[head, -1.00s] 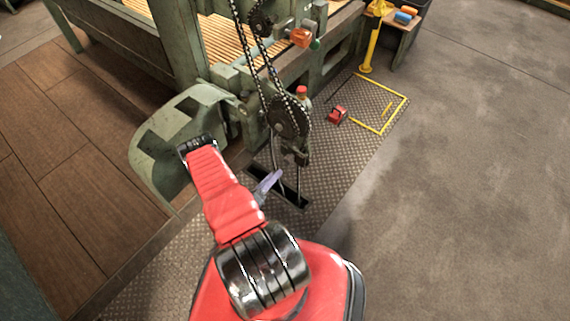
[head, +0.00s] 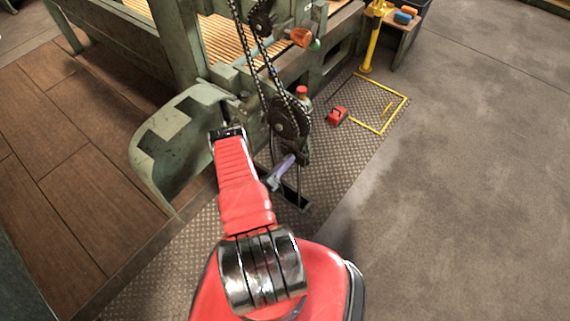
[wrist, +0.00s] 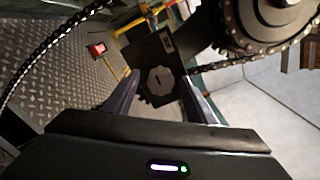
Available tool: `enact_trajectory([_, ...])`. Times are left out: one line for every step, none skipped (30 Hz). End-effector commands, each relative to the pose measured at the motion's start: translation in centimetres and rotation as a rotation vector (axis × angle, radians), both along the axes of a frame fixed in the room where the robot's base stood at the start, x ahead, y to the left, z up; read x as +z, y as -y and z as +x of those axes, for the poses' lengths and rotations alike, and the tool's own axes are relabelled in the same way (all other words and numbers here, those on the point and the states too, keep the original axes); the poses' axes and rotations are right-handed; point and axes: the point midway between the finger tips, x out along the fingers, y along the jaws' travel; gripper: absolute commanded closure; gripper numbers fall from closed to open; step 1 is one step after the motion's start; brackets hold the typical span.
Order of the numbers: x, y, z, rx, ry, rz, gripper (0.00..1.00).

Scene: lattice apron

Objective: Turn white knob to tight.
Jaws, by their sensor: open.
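A round, pale grey-white knob face (wrist: 160,80) with a notched dark rim shows in the wrist view, in front of a dark bracket or plate (wrist: 150,50). I take it to be the white knob. It lies between my gripper's two fingers as seen, and I cannot tell whether they touch it. My gripper (wrist: 161,84) is open, one finger on each side. In the head view my gripper (head: 288,160) is at the machine's lower part, just below the dark sprocket (head: 289,116). The knob cannot be made out there.
Chains (head: 262,75) run up from the sprocket, close to my gripper. A curved green guard (head: 170,135) stands left of my arm. A red box (head: 337,115) and a yellow floor outline (head: 385,128) lie to the right. The concrete floor at right is clear.

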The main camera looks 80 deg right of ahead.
Motion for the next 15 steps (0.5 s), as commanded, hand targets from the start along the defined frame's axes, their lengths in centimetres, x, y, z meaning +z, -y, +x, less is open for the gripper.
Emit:
enact_trajectory([0.0,-0.01,0.0,0.0,0.0,0.0,0.49])
enact_trajectory([-0.01,-0.01,0.0,0.0,0.0,0.0,0.49])
enact_trajectory([-0.01,-0.02,0.0,0.0,0.0,0.0,0.49])
enact_trajectory([-0.01,-0.02,0.0,0.0,0.0,0.0,0.49])
enact_trajectory([-0.01,-0.02,-0.01,0.0,0.0,0.0,0.51])
enact_trajectory([-0.01,-0.03,0.0,0.0,0.0,0.0,0.54])
enact_trajectory([-0.01,-0.03,0.0,0.0,0.0,0.0,0.56])
enact_trajectory([-0.01,-0.03,0.0,0.0,0.0,0.0,0.58])
enact_trajectory([-0.01,-0.03,0.0,0.0,0.0,0.0,0.61])
enact_trajectory([0.0,-0.04,-0.01,0.0,0.0,0.0,0.63])
enact_trajectory([0.0,-0.04,-0.01,-0.001,0.0,0.001,0.65])
enact_trajectory([-0.01,-0.04,-0.02,-0.001,0.0,0.001,0.68])
enact_trajectory([-0.01,-0.04,-0.02,-0.001,0.0,0.001,0.7])
enact_trajectory([-0.02,-0.04,-0.01,-0.001,0.0,0.001,0.72])
enact_trajectory([-0.02,-0.04,0.0,-0.001,0.0,0.001,0.75])
